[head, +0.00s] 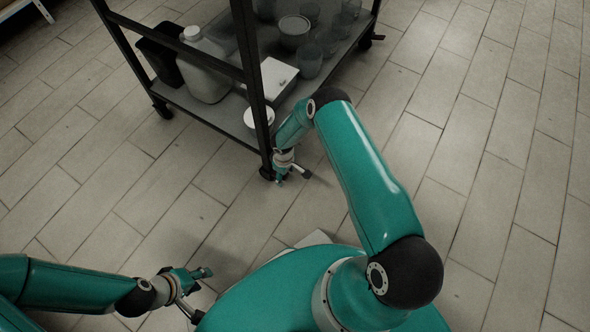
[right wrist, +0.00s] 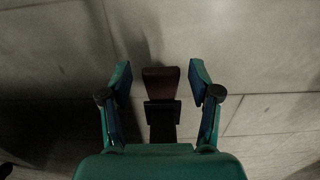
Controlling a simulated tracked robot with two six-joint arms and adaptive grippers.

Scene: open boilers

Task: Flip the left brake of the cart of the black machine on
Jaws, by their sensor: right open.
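The black cart (head: 251,75) stands at the top of the head view, with its lower shelf near the floor. Its near corner caster (head: 267,172) is on the floor, partly hidden beside my right gripper (head: 292,175). In the right wrist view my right gripper (right wrist: 160,83) is open, its two fingers apart on either side of a dark reddish-brown brake pedal (right wrist: 161,80). The pedal shows gaps to both fingers; I cannot tell its tilt. My left gripper (head: 197,290) is open and empty above the floor at the lower left, away from the cart.
The lower shelf (head: 222,112) holds a pale jug (head: 204,68), a white box (head: 272,77), a white-lidded container (head: 259,117) and several glass vessels. Other casters show at the left (head: 162,109) and far right (head: 376,38). The tiled floor (head: 490,130) at right is clear.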

